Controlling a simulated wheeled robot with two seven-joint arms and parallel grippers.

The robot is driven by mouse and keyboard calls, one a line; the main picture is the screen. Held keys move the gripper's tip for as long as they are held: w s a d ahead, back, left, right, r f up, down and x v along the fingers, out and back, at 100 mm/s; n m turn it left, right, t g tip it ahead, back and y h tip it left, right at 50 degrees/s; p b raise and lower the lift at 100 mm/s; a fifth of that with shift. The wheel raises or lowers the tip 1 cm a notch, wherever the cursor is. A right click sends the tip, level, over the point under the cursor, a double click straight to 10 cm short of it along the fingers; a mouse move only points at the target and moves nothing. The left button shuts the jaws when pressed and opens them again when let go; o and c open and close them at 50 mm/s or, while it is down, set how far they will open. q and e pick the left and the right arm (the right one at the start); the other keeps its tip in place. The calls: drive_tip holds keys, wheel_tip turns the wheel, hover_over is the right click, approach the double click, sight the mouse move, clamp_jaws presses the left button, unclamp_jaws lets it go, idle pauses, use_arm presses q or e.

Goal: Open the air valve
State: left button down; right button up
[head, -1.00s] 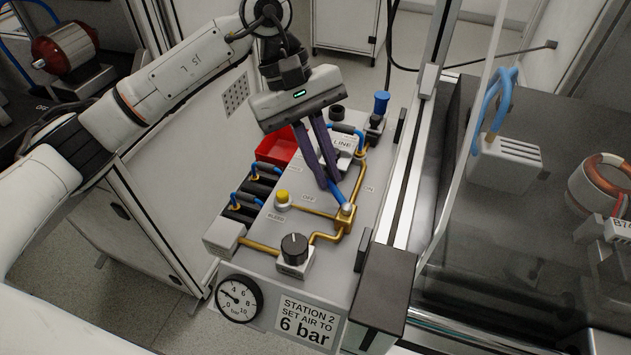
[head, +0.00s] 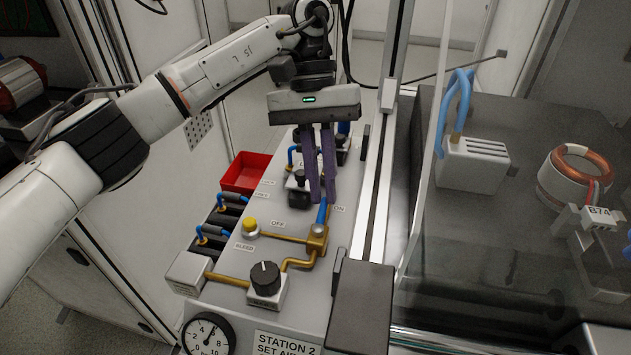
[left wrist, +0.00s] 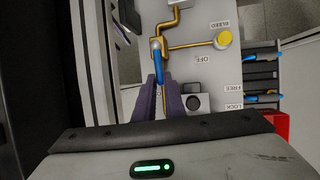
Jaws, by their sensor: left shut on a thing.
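The air valve (head: 317,238) is a brass body on the brass pipe, with a blue lever (head: 322,213). The lever points toward the back of the panel, roughly in line with the pipe, beside the ON label (head: 338,209). The OFF label (head: 278,224) is to the left. My left gripper (head: 323,198) has its purple fingers shut on the lever's far end. In the left wrist view the blue lever (left wrist: 158,66) runs between the two fingers (left wrist: 160,84); its gripped end is partly hidden. My right gripper is not in view.
A black knob (head: 265,276), a yellow bleed button (head: 250,226) and a pressure gauge (head: 208,335) are nearer the front. A red bin (head: 246,172) is at the left. A metal rail and clear guard stand close on the right.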

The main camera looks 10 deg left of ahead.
use_arm(q)
drive_tip(key=shift+d+m, duration=0.2)
drive_tip(key=shift+m, duration=0.1)
drive_tip(key=c, duration=1.8)
unclamp_jaws()
drive_tip(key=shift+r, duration=0.1)
